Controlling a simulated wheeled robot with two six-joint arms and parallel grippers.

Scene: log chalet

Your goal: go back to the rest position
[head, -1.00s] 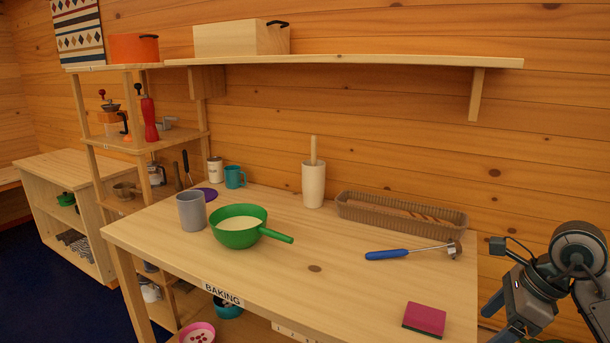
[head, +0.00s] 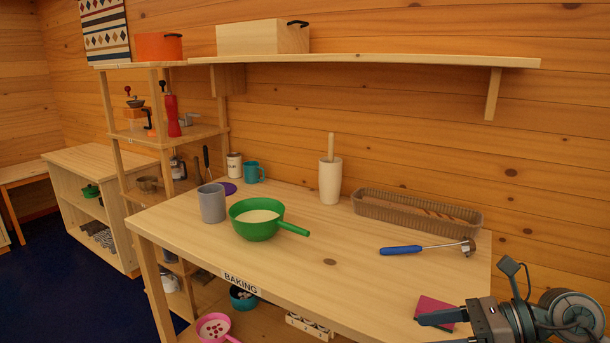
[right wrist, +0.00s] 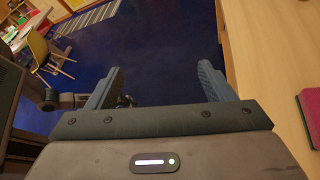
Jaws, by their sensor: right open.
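My right gripper (head: 432,330) comes in at the lower right of the head view, by the table's front right corner. One blue-grey finger overlaps the pink sponge (head: 438,306) in the picture; I cannot tell from this view how far apart they are. In the right wrist view the two fingers of my right gripper (right wrist: 160,78) stand wide apart with nothing between them, over the dark blue floor (right wrist: 165,45). The sponge (right wrist: 311,115) shows there at the right edge, clear of the fingers. My left gripper is out of view.
A shelf (head: 400,61) runs above. In the wrist view, a yellow chair (right wrist: 38,47) stands far left.

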